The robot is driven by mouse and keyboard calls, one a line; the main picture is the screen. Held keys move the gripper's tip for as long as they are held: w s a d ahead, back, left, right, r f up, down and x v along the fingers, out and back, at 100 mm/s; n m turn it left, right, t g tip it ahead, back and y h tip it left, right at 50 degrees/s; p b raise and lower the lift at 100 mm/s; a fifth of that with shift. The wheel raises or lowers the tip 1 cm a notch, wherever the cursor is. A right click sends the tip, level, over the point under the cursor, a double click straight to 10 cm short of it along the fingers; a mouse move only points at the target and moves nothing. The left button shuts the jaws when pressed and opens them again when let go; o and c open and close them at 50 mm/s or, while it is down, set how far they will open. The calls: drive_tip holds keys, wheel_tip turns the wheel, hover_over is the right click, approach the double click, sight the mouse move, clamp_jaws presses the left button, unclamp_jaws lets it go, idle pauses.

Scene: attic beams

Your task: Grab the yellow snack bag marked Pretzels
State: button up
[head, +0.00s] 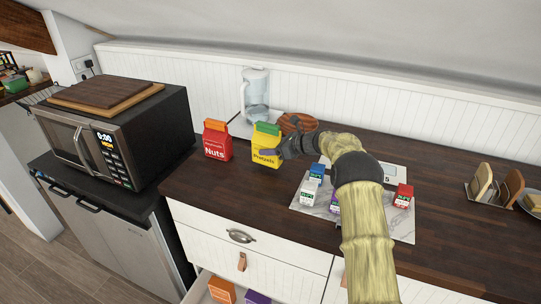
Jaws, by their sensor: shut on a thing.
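The fingers cover part of the bag's front and right side. I cannot tell whether the bag's base touches the counter.
A red Nuts bag (217,144) stands close on the left. A glass pitcher (255,92) and a brown round item (298,122) are behind. Several small cartons stand on a marbled board (309,206) below my arm. A microwave (105,137) is at left.

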sight(274, 129)
wheel_tip(274, 129, up, 7)
drive_tip(key=shift+r+b, duration=0.1)
drive_tip(key=shift+b, duration=0.3)
idle(0.4)
